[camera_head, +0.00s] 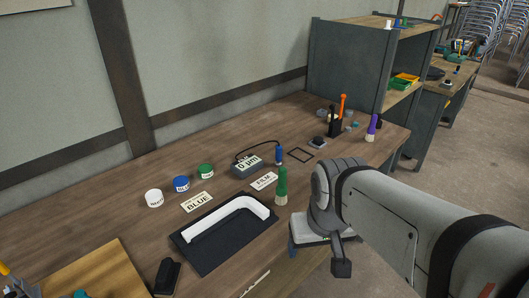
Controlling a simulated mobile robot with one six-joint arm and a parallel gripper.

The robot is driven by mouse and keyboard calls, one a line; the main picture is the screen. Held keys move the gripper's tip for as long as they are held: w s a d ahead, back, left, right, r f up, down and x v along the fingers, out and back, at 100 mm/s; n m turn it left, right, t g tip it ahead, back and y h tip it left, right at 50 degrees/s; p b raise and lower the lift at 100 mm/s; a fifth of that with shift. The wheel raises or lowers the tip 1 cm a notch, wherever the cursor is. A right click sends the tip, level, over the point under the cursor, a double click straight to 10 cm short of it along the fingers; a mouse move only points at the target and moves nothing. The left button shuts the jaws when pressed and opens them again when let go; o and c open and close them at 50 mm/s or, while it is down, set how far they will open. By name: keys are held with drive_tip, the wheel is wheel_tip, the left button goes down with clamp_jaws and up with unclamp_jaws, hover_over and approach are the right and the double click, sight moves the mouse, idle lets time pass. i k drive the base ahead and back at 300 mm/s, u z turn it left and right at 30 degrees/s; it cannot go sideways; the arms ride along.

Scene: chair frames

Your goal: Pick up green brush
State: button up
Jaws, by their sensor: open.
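The green brush (282,183) stands upright on the wooden workbench in the head view, with its green handle up and its pale end down. It is just right of a black tray (196,263) that holds a white curved part (228,223). My gripper (316,258) is to the right of the brush and nearer the camera, by the front edge of the bench. Its jaws look apart, with nothing seen between them. It is clear of the brush in the picture. My forearm covers part of the bench edge and the floor at right.
White (154,198), blue (181,184) and green (206,171) jars stand left of a small gauge (247,166). A FILM card (264,181) lies behind the brush. A purple brush (372,127) and a dark tool holder (333,124) stand further back. A grey shelf (345,75) bounds the far end.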

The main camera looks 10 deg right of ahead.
sight(281, 190)
drive_tip(key=u, duration=0.05)
drive_tip(key=k, duration=1.05)
drive_tip(key=z, duration=0.6)
drive_tip(key=i, duration=1.75)
drive_tip(key=u, duration=0.65)
